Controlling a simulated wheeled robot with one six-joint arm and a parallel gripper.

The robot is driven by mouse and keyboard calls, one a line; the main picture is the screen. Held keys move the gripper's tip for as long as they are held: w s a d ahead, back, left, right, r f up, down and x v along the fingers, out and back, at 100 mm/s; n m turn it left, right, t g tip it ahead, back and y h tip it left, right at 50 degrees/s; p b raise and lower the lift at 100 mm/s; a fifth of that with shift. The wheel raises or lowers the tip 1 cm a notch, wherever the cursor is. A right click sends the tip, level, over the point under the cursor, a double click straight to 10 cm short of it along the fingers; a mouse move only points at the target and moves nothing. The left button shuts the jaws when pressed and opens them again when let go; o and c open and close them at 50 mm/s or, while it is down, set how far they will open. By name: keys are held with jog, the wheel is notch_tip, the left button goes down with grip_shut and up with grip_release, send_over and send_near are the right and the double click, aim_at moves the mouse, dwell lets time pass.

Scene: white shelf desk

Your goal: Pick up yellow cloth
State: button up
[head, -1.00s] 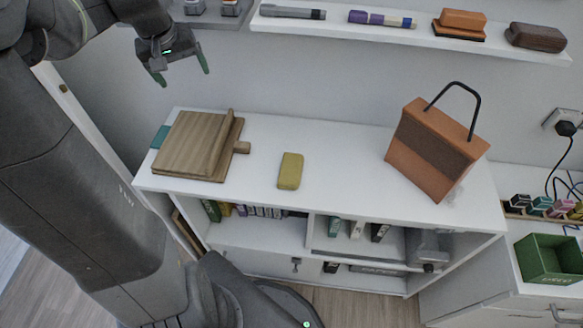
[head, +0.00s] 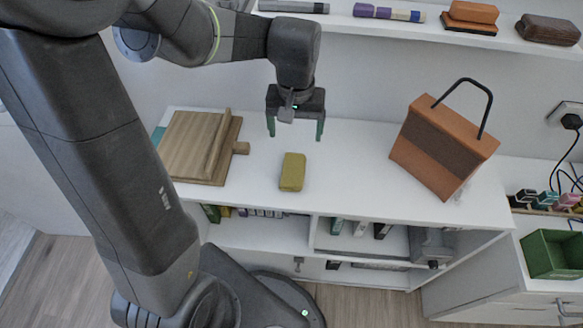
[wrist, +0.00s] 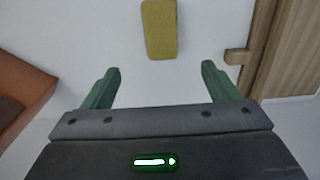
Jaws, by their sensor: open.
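The yellow cloth (head: 292,172) is a small folded block lying on the white desk top, between the wooden boards and the orange bag. It also shows in the wrist view (wrist: 159,30), at the top centre, beyond the fingertips. My gripper (head: 296,134) is open and empty, with its green fingers pointing down above the desk. In the head view it is just behind and above the cloth. In the wrist view the cloth lies between the lines of the two fingers (wrist: 160,72), apart from both.
Wooden boards (head: 188,148) with a handle lie left of the cloth. An orange and brown bag (head: 440,150) with a black handle stands to the right. A wall shelf (head: 450,38) with several items is above. The white desk top (head: 345,165) around the cloth is clear.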

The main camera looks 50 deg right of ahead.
send_over(294, 168)
jog(key=f, duration=0.8)
jog(key=shift+w+d, duration=0.2)
jog(key=shift+d, duration=0.2)
jog(key=shift+s+a+f, duration=0.1)
jog(key=shift+a+f, duration=0.1)
jog(key=shift+f, duration=1.15)
jog(key=shift+s+a+f, duration=0.1)
jog(key=shift+a+f, duration=0.1)
jog(key=shift+f, duration=1.1)
jog(key=c, duration=1.1)
notch_tip(294, 168, up, 10)
jog(key=shift+r, duration=0.1)
jog(key=o, duration=0.5)
jog(key=c, duration=0.4)
